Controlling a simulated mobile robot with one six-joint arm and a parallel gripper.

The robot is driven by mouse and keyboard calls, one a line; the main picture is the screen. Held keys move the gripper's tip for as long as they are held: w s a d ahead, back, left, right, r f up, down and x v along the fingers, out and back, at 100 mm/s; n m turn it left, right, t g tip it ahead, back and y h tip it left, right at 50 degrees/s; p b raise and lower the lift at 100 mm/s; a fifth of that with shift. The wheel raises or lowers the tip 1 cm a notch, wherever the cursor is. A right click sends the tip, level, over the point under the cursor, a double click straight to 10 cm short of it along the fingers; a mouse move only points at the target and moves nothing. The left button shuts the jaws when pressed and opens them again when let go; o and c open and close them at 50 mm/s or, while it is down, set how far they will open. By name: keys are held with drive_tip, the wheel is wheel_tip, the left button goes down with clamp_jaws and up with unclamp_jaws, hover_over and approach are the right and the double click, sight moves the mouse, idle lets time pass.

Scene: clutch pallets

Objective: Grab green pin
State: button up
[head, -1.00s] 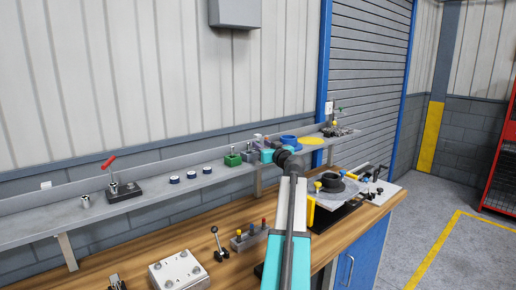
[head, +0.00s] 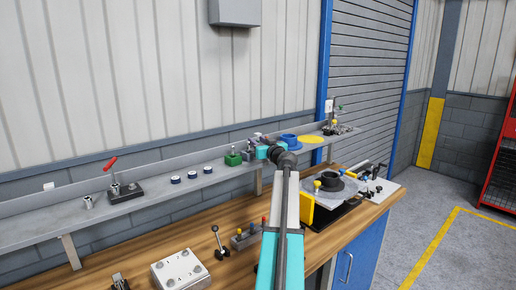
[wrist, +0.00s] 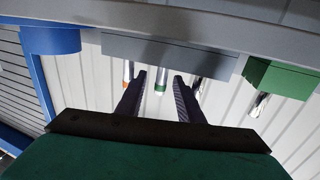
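In the wrist view, where the scene appears upside down, a grey block (wrist: 170,55) on the shelf holds several metal pins. The green pin (wrist: 160,87), metallic with a green band, is the middle one. My gripper (wrist: 160,77) is open, its two dark fingers on either side of the green pin in the picture. I cannot tell whether the fingertips reach far enough to surround it, and no contact shows. A pin with an orange band (wrist: 127,75) is just left of the left finger. Another pin (wrist: 197,85) shows beside the right finger. In the head view my arm largely hides this spot.
A green block (wrist: 285,80) with a metal pin stands right of the grey block, and a blue round part (wrist: 50,40) left, in the wrist view. The shelf (head: 150,205) runs along the wall. The bench below holds a block with coloured pins (head: 245,241).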

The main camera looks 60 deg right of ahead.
clamp_jaws()
drive_tip(key=shift+r, duration=0.15)
drive_tip(key=shift+r+b, duration=0.8)
drive_tip(key=shift+r, duration=0.75)
drive_tip(key=s+a+r+b, duration=0.1)
drive_tip(key=s+a+b, duration=0.1)
drive_tip(key=s, duration=0.5)
drive_tip(key=s+a+b, duration=0.2)
drive_tip(key=s+a, duration=0.1)
drive_tip(key=s, duration=0.5)
drive_tip(key=shift+r+b, duration=0.35)
drive_tip(key=shift+b, duration=0.05)
drive_tip(key=shift+s, duration=0.1)
